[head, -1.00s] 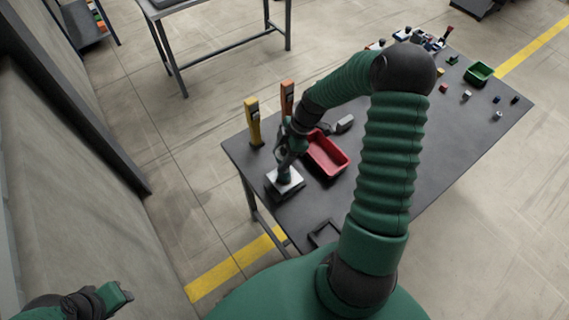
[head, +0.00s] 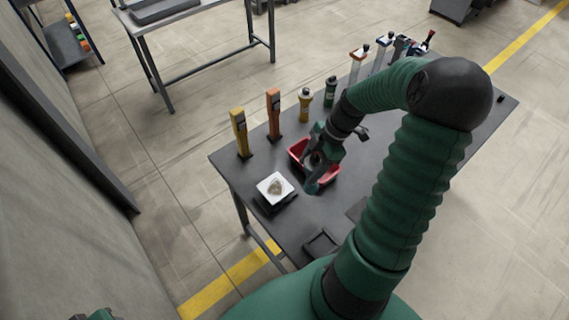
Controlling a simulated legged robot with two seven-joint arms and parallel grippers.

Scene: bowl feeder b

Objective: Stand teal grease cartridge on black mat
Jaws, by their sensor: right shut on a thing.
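My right gripper (head: 314,184) is over the table, just in front of the red bin. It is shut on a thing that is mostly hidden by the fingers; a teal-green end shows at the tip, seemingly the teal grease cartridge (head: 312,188). It looks tilted and held above the table. A dark flat patch, seemingly the black mat (head: 356,209), lies to the right of the gripper, partly behind my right arm. Only a sliver of my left gripper (head: 98,314) shows at the bottom left edge; its jaws cannot be made out.
A white square plate (head: 274,187) on a dark base, a red bin (head: 328,172) and a black open frame (head: 321,244) are near the gripper. Yellow (head: 239,131) and orange (head: 273,112) tools, a tan bottle (head: 304,103) and a dark green bottle (head: 330,90) stand along the far edge.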

